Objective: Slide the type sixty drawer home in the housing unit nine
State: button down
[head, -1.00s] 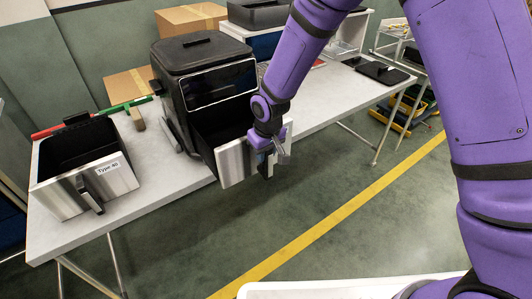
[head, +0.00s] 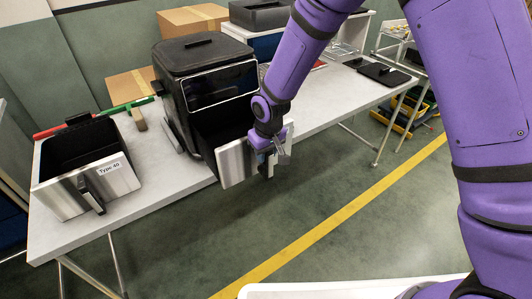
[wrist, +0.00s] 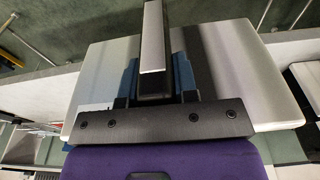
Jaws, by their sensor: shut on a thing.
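The black housing unit (head: 207,68) stands on the table with a glossy dark front panel. A drawer with a brushed-metal front (head: 236,164) sits partly out of its lower opening, its dark inside showing. My gripper (head: 268,161) is at the right part of this front and is shut on the drawer's handle. In the wrist view the handle (wrist: 153,40) stands between the gripper fingers, with the metal front (wrist: 225,75) behind. The arm hides part of the front, and no label on it or on the housing is readable.
A second drawer (head: 70,190), labelled Type 40, sits on the table (head: 155,195) at left. Red and green bars and cardboard boxes (head: 192,19) lie behind. A dark flat tray (head: 383,73) lies at the right end. Floor in front of the table is clear.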

jog(key=w+a, duration=0.6)
jog(key=w, duration=0.3)
dwell(1.9)
jog(key=shift+f, duration=0.2)
dwell(0.5)
jog(key=w+a, duration=0.5)
jog(key=w, duration=0.2)
jog(key=shift+w, duration=0.15)
dwell(1.8)
jog(key=shift+f, duration=0.1)
jog(key=c, duration=0.8)
grip_release()
jog(key=shift+d+f, duration=0.1)
